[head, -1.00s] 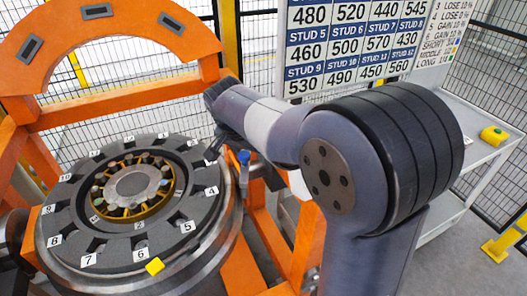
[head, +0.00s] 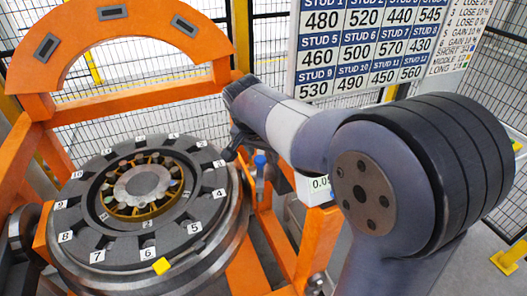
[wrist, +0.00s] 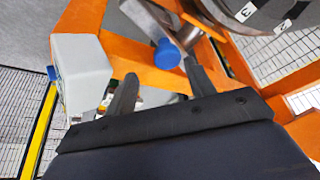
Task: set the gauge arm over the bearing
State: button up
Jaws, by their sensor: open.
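The bearing (head: 141,184) is a round hub with a gold ring, in the middle of a dark numbered ring (head: 100,237). The gauge post with its blue knob (head: 260,160) stands right of the ring, not over the bearing. In the wrist view the blue knob (wrist: 167,55) shows beyond and between my two dark fingers. My gripper (wrist: 160,80) is open, with nothing seen between its fingertips. In the head view my gripper (head: 234,145) is near the knob, partly hidden by my arm. I cannot tell whether it touches the gauge arm.
A grey box (wrist: 83,70) with a blue button stands left of my fingers; its readout (head: 320,184) shows beside my arm. Orange frame beams (head: 140,100) surround the wheelset. A numbered stud board (head: 365,40) and mesh fence stand behind. A yellow tag (head: 161,265) lies on the ring's front.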

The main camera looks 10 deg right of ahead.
jog(key=p+v, duration=0.5)
jog(key=v, duration=0.5)
dwell(0.6)
dwell(0.3)
